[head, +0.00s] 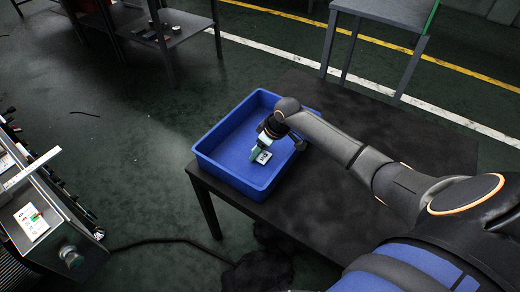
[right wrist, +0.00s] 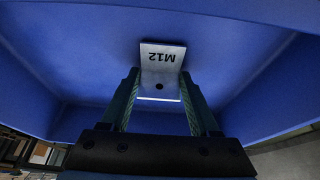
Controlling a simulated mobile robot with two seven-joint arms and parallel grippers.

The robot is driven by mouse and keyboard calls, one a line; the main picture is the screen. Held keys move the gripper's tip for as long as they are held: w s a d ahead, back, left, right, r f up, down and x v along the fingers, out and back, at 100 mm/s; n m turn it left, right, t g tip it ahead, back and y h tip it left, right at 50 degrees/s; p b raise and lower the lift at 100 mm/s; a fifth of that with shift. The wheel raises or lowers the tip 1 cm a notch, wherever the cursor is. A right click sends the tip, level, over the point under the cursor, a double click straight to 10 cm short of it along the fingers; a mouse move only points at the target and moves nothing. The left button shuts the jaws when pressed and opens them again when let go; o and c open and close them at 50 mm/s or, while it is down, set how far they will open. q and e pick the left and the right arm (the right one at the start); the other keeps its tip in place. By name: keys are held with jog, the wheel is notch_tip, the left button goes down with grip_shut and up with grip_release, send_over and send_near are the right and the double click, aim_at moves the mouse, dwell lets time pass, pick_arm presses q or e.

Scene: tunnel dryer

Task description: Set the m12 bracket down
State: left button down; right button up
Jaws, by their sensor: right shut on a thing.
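The M12 bracket (head: 263,157) is a small light metal plate marked "M12", inside the blue bin (head: 225,175). In the right wrist view the bracket (right wrist: 161,62) shows its label upside down and a dark hole below it. My right gripper (head: 257,150) reaches down into the bin and is shut on the bracket. In the right wrist view the gripper's fingers (right wrist: 160,97) stand on either side of the bracket's near part. I cannot tell whether the bracket touches the bin floor. My left gripper is not in view.
The bin stands on a dark table (head: 350,190), near its left edge. A machine with a control panel (head: 32,222) is at the left. A grey table (head: 385,12) and a shelf (head: 165,28) stand farther back. The green floor between is mostly clear, with a black cable on it.

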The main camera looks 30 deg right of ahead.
aim_at(264, 157)
jog(key=shift+f, duration=0.2)
jog(key=o, duration=1.4)
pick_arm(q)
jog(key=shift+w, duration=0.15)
pick_arm(e)
jog(key=shift+o, duration=0.2)
jog(key=shift+r, duration=0.25)
jog(key=p+v, duration=0.1)
jog(key=v, duration=0.1)
jog(key=shift+d+r, duration=0.1)
jog(key=shift+r, duration=0.2)
jog(key=shift+p+v, duration=0.4)
jog(key=shift+v, duration=0.5)
pick_arm(q)
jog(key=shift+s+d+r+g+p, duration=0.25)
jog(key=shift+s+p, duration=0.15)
jog(key=shift+p, duration=0.1)
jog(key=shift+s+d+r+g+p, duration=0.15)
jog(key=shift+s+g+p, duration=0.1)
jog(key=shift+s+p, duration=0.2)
pick_arm(e)
jog(key=v, duration=0.7)
jog(key=shift+s+r, duration=0.25)
